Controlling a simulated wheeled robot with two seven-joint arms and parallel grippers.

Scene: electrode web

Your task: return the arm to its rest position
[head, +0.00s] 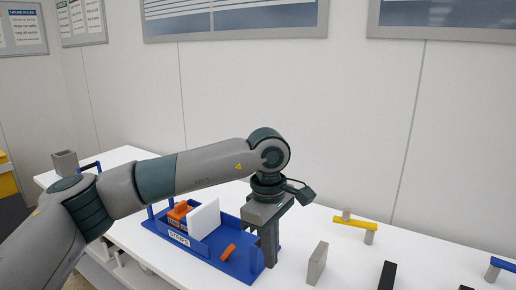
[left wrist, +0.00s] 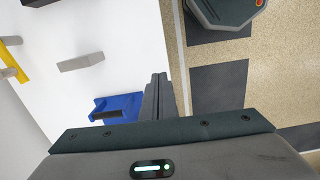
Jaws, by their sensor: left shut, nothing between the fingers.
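My left arm comes in from the left in the head view and reaches over the white table. My left gripper (head: 270,248) points down at the right end of a blue tray (head: 222,268), with its fingers together and nothing between them. In the left wrist view the shut fingers (left wrist: 158,92) show beside the blue tray (left wrist: 128,101), over the table's edge. I cannot tell whether the fingers touch the tray. My right gripper is not in view.
The tray holds a white block (head: 204,218) and orange pieces (head: 180,209). A grey block (head: 317,263), a black block (head: 387,275), a yellow bar on grey posts (head: 354,222) and a blue bar (head: 503,264) stand to the right on the white table (head: 420,262). A wall rises behind.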

